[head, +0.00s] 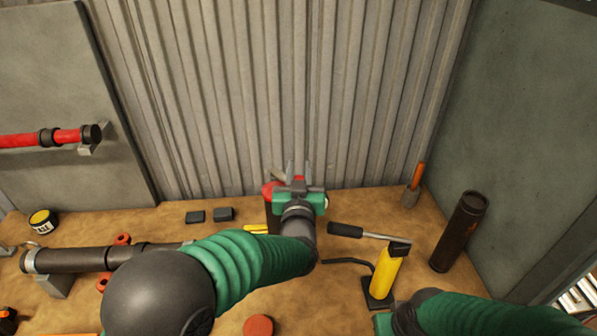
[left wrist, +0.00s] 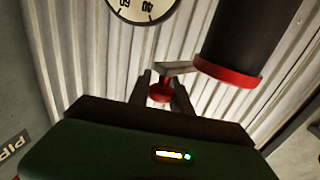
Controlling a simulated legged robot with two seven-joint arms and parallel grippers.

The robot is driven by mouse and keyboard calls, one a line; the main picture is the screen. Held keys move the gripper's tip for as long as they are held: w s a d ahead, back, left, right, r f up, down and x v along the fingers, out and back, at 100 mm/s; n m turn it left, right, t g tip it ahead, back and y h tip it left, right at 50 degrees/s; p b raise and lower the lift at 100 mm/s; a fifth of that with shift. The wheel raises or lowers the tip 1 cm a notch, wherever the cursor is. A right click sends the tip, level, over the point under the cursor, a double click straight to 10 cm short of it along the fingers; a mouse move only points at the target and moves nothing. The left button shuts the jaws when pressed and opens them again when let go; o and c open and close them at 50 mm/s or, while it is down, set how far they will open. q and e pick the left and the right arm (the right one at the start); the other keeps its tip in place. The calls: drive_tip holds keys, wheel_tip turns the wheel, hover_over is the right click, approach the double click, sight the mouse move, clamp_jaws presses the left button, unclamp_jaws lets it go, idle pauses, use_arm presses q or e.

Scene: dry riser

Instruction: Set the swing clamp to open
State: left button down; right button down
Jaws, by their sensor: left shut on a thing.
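In the left wrist view, a red knob (left wrist: 160,92) sits on the end of a flat grey arm (left wrist: 178,68). The arm runs to a dark cylinder with a red rim (left wrist: 228,72); this looks like the swing clamp. My left gripper (left wrist: 161,88) is shut on the red knob, one finger on each side. In the head view my left gripper (head: 299,170) reaches toward the corrugated wall and partly hides the red-topped dark cylinder (head: 269,190). My right gripper's green body (head: 384,323) shows at the bottom; its fingers are not visible.
A yellow hand pump (head: 384,272) with a black-gripped lever stands right of my left arm, with a dark canister (head: 460,232) beyond. A dark pipe (head: 75,260) lies at left. The corrugated wall (head: 240,90) is close behind. A round gauge (left wrist: 143,8) shows in the wrist view.

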use_arm(q)
drive_tip(key=shift+w+d+f+y, duration=0.1)
drive_tip(key=shift+f+y, duration=0.1)
drive_tip(key=shift+y, duration=0.2)
drive_tip(key=c, duration=1.5)
unclamp_jaws()
drive_tip(key=o, duration=0.3)
drive_tip(key=shift+w, duration=0.2)
drive_tip(key=shift+s, duration=0.3)
drive_tip(key=s, duration=0.7)
drive_tip(key=shift+b, duration=0.45)
